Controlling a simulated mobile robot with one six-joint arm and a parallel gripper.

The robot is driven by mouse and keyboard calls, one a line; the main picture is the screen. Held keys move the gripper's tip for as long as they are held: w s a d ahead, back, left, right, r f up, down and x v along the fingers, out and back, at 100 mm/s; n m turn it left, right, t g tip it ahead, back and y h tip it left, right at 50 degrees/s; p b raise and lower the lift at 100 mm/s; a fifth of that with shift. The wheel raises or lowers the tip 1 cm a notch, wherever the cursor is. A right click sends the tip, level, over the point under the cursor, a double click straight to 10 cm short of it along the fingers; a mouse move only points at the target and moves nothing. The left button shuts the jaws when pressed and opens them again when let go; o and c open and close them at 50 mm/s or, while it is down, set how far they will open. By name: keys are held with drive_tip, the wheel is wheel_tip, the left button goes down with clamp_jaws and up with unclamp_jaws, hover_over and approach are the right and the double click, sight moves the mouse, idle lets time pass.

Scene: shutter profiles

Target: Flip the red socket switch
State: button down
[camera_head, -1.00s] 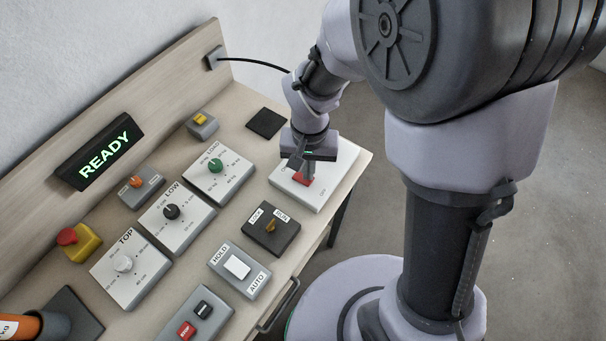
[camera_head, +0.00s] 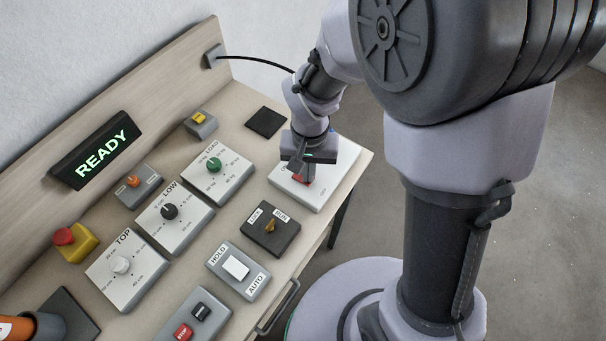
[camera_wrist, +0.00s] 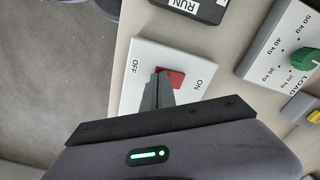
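The red socket switch (camera_wrist: 174,79) is a red rocker on a white plate (camera_head: 322,189) marked ON and OFF. In the head view the plate lies at the right end of the bench and the red rocker (camera_head: 300,179) shows just below my fingers. My gripper (camera_wrist: 160,78) is over the plate with its fingers close together, their tips at the rocker. In the wrist view the tips overlap the rocker's edge on the OFF side. I cannot tell whether they touch it. Part of the rocker is hidden behind the fingers, and nothing is held.
Beside the plate are a LOCK/RUN key switch (camera_head: 270,228), a green LOAD dial (camera_head: 214,165) and a black pad (camera_head: 266,122). A HOLD/AUTO switch (camera_head: 236,268) sits nearer the front edge. A lit READY sign (camera_head: 100,153) stands at the back.

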drive_tip(key=shift+f, duration=0.15)
wheel_tip(320, 180, up, 7)
drive_tip(key=p, duration=0.5)
idle(0.4)
drive_tip(key=s+d+r+m+t+y+b, duration=0.1)
drive_tip(key=s+d+r+t+b, duration=0.2)
drive_tip(key=s+r, duration=0.2)
drive_tip(key=s+d+r+m+t+y+b, duration=0.1)
drive_tip(key=s+d+r+t+b, duration=0.1)
drive_tip(key=s+r, duration=0.4)
wheel_tip(320, 180, up, 3)
drive_tip(key=shift+s+d+f+m+t+b, duration=0.2)
drive_tip(key=shift+d+m+t+b, duration=0.2)
drive_tip(key=shift+d, duration=0.45)
drive_tip(key=shift+w+r, duration=0.1)
